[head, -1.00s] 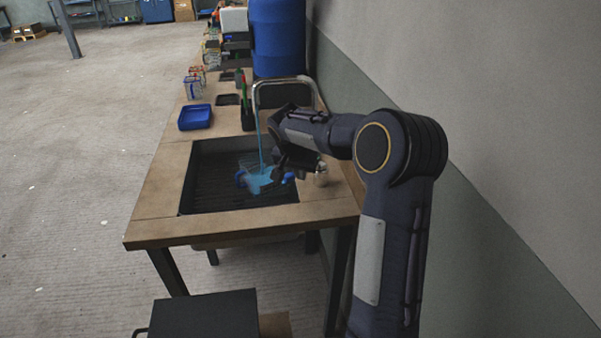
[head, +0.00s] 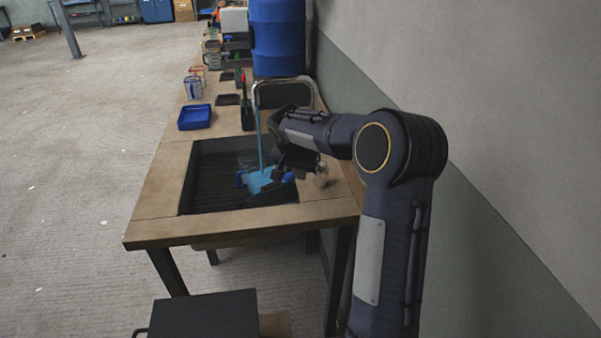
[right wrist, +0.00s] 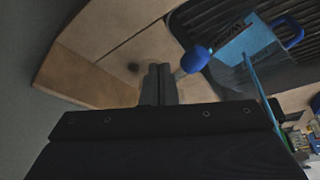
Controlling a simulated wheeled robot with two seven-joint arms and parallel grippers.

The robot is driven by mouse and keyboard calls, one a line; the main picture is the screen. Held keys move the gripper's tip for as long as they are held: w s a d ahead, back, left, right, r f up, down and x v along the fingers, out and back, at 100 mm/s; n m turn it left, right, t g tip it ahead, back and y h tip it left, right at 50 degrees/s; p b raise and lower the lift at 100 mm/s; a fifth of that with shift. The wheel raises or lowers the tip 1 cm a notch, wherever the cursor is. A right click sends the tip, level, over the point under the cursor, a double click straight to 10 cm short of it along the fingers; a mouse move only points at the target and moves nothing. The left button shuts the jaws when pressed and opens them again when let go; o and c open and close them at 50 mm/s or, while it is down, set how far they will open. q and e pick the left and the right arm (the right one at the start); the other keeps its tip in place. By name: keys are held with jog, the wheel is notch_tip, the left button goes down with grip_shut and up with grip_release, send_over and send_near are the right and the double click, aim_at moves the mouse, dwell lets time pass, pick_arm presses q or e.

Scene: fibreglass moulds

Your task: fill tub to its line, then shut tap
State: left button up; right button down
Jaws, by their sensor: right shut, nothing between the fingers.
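A clear tub with blue handles (head: 241,180) stands in the dark sink (head: 200,182). A thin blue stream (head: 260,140) runs down into the blue liquid (head: 262,181) in it. The liquid also shows in the right wrist view (right wrist: 246,42); I cannot make out the line. A blue ball on a short grey rod (right wrist: 195,60), apparently the tap's lever, lies just right of my right gripper's fingertips (right wrist: 160,70). My right gripper (head: 284,172) is shut and empty over the sink's right side, hiding part of the tub. My left gripper is not in view.
A silver knob-like part (head: 321,177) stands on the bench right of the sink. A blue tray (head: 194,117) and a dark holder with pens (head: 247,118) lie behind it. A blue barrel (head: 277,38) stands farther back. The wall runs close along the right.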

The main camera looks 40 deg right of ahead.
aim_at(292, 176)
jog(key=shift+f, duration=0.15)
notch_tip(292, 176, down, 4)
jog(key=b, duration=0.4)
jog(key=shift+f, duration=0.2)
dwell(3.9)
jog(key=shift+w+r, duration=0.15)
jog(key=shift+w, duration=0.1)
jog(key=shift+w+d+p, duration=0.15)
jog(key=shift+w+p, duration=0.8)
jog(key=shift+w, duration=0.8)
